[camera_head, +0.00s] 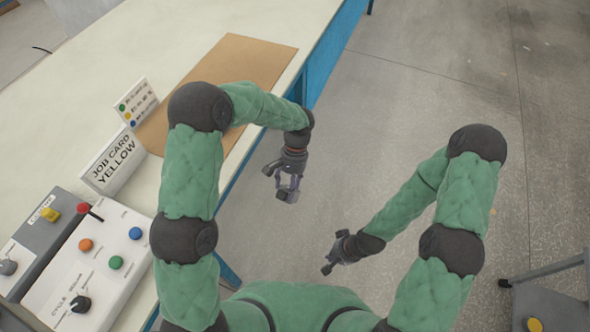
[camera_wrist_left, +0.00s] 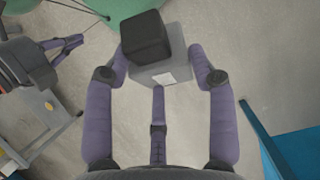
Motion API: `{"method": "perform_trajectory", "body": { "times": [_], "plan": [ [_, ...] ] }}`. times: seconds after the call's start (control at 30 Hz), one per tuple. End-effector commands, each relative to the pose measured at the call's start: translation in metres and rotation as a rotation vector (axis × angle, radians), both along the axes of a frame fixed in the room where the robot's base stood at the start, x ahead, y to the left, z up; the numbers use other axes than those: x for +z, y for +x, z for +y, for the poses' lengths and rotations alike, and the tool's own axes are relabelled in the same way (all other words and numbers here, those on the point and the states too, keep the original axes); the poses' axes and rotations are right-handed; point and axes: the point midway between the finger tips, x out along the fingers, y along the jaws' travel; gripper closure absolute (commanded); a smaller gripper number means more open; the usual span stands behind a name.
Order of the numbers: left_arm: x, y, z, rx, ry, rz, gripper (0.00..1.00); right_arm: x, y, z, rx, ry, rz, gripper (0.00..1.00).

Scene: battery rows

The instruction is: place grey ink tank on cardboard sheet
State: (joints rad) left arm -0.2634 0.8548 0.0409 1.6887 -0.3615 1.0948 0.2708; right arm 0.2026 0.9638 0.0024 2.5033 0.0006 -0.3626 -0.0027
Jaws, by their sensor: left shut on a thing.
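The grey ink tank (camera_wrist_left: 165,73) is a grey box with a black block-shaped top and a small white label, seen in the left wrist view. My left gripper (camera_head: 287,191) is shut on it, a finger on each side, and holds it over the floor off the table's edge. In the head view the tank is small and mostly hidden by the fingers. The brown cardboard sheet (camera_head: 243,62) lies flat on the table, its near part hidden behind my left arm. My right gripper (camera_head: 330,262) hangs over the floor, apart from the tank; its finger opening is unclear.
The pale table (camera_head: 180,30) has a blue side. A grey cart (camera_head: 550,300) is at lower right.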

Motion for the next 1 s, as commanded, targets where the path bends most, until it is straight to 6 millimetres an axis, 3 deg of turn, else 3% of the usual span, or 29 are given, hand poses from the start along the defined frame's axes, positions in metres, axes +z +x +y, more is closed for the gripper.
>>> {"method": "perform_trajectory", "body": {
  "times": [0.2,0.4,0.87,1.0],
  "plan": [
    [0.003,-0.04,0.014,0.0,0.0,0.001,0.82,0.011,0.0,0.0,0.0,0.0,0.0,1.0],
    [0.001,-0.062,0.021,0.0,0.001,0.0,0.82,0.015,0.0,0.0,0.0,0.0,0.0,1.0],
    [0.0,-0.069,0.023,0.0,0.0,0.001,0.82,0.016,0.0,0.0,0.0,0.0,0.0,1.0],
    [0.001,-0.068,0.022,0.001,0.017,0.046,0.82,0.024,0.0,0.0,0.0,0.0,0.0,1.0]
  ]
}}
